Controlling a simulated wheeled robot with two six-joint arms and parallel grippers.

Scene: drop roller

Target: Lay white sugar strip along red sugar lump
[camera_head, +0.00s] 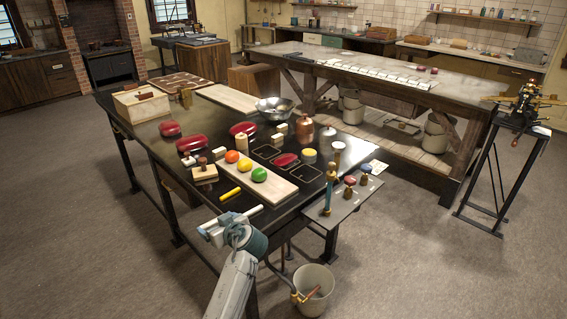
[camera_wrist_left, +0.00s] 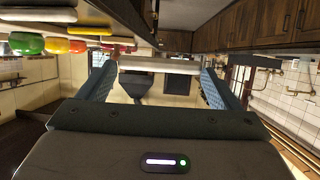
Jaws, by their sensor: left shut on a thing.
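My left gripper (camera_head: 230,222) is in front of the dark table's near edge. Several red lumps lie on the table: one (camera_head: 285,160) at the right among outlined squares, one (camera_head: 243,128) farther back, and others (camera_head: 190,144) (camera_head: 170,128) at the left. Which one is the task's red sugar lump, I cannot tell. The strip is apart from all of them. My right gripper is not in view.
A pale board (camera_head: 262,181) with orange, yellow and green balls lies just beyond my gripper, with a yellow stick (camera_head: 230,194) beside it. A metal bowl (camera_head: 274,108), copper pot (camera_head: 306,130) and side shelf (camera_head: 345,200) with upright tools stand right. A bucket (camera_head: 313,287) is on the floor.

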